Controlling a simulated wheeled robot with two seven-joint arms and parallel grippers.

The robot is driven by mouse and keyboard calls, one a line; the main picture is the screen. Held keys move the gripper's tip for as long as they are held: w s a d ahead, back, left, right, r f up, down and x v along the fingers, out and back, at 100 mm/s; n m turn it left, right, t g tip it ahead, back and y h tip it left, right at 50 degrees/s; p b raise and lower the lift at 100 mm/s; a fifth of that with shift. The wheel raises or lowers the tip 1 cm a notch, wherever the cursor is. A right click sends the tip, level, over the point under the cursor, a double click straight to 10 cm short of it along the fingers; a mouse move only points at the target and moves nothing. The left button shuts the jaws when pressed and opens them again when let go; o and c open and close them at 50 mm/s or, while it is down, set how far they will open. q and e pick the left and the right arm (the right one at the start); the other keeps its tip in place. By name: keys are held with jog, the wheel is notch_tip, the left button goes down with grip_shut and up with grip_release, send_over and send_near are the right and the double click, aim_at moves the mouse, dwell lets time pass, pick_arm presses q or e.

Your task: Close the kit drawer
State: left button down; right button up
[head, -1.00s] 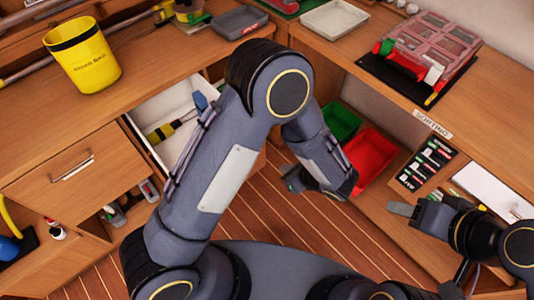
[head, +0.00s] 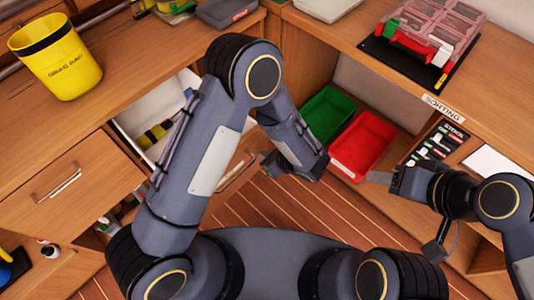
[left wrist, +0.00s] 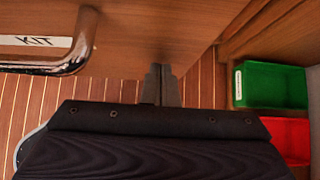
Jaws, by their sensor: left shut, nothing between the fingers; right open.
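The kit drawer (head: 241,152) stands open below the left worktop, its front and handle partly hidden behind my left arm. Its pale inside (head: 172,97) holds a yellow-and-black tool (head: 155,134). In the left wrist view its wooden front (left wrist: 130,20) fills the top left, with the KIT label and metal handle (left wrist: 72,62). My left gripper (head: 270,163) is shut and empty close by the drawer front. In the left wrist view its fingertips (left wrist: 161,70) are right of the handle, near the front's lower edge; contact is unclear. My right gripper (head: 378,178) is open and empty beside the right-hand bench.
A green bin (head: 328,114) and a red bin (head: 363,146) sit on a low shelf right of the drawer. A shut drawer (head: 75,185) is to the left. A yellow bucket (head: 55,57) stands on the worktop. Open floor lies below my left gripper.

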pick_arm(q)
jog(key=shift+a, duration=0.1)
dwell(0.3)
jog(key=w+a+b, duration=0.2)
jog(key=w+a, duration=0.8)
jog(key=a, duration=0.3)
jog(key=w+a+b, duration=0.2)
jog(key=w+a, duration=0.8)
jog(key=a, duration=0.3)
jog(key=shift+w+a+b, duration=0.35)
jog(key=shift+a+r, duration=0.1)
jog(key=shift+r, duration=0.1)
